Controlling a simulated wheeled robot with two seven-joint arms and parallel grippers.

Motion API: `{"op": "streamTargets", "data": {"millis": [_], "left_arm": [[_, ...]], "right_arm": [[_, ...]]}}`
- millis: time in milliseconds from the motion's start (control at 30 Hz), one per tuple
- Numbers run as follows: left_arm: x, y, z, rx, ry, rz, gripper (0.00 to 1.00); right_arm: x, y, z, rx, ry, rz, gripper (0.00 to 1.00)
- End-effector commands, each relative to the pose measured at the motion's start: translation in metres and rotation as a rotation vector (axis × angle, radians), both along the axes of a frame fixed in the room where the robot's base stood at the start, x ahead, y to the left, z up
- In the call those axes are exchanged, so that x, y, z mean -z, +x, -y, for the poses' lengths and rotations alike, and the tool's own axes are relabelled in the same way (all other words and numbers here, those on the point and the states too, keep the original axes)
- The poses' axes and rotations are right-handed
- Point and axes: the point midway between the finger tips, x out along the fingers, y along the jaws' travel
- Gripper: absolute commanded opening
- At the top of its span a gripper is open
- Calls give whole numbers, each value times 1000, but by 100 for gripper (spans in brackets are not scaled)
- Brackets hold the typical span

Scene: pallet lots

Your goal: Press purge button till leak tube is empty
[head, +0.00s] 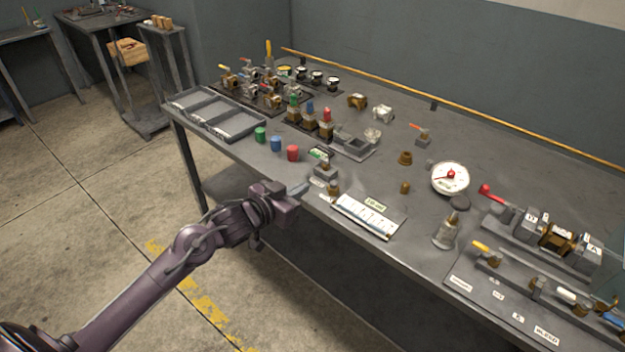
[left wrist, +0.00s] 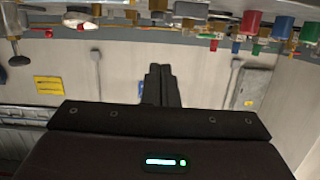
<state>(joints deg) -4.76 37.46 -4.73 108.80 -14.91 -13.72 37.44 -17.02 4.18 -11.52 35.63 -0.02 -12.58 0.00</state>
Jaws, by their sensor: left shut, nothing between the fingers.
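My left gripper (head: 299,190) is at the near edge of the workbench (head: 345,262), its fingers shut and empty. In the left wrist view its dark fingers (left wrist: 160,84) lie side by side with no gap. A white graduated panel (head: 368,215), which seems to hold the leak tube, lies on the bench to the right of the gripper. Its fill level is too small to read. A small grey block with a green-marked label (head: 323,171) stands just beyond the fingertips; whether it bears the purge button I cannot tell. A brass fitting (head: 334,188) sits between the block and panel. My right gripper is out of view.
Green, blue and red caps (head: 276,144) stand left of the block, near a grey tray (head: 215,110). A round gauge (head: 450,178) and a valve assembly (head: 557,238) are farther right. Valves crowd the back left. The floor before the bench is clear.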

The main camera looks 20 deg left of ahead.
Motion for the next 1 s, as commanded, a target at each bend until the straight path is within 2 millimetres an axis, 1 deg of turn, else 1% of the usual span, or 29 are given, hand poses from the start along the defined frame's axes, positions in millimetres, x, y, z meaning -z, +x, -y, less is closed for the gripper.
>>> {"op": "streamTargets", "data": {"millis": [33,133,433,567,667,733,1000], "left_arm": [[-8,-1,4,12,0,14,0],[-16,-2,8,23,-4,25,0],[-17,-2,8,22,-4,26,0],[-16,4,9,20,-5,27,0],[-15,14,13,20,-5,27,0],[-14,25,17,21,-6,28,0],[-2,78,36,21,-6,26,0]], "right_arm": [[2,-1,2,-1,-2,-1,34],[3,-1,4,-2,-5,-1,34],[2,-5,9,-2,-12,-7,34],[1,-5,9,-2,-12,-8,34],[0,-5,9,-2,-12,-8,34],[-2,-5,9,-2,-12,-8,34],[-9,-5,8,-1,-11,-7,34]]}}
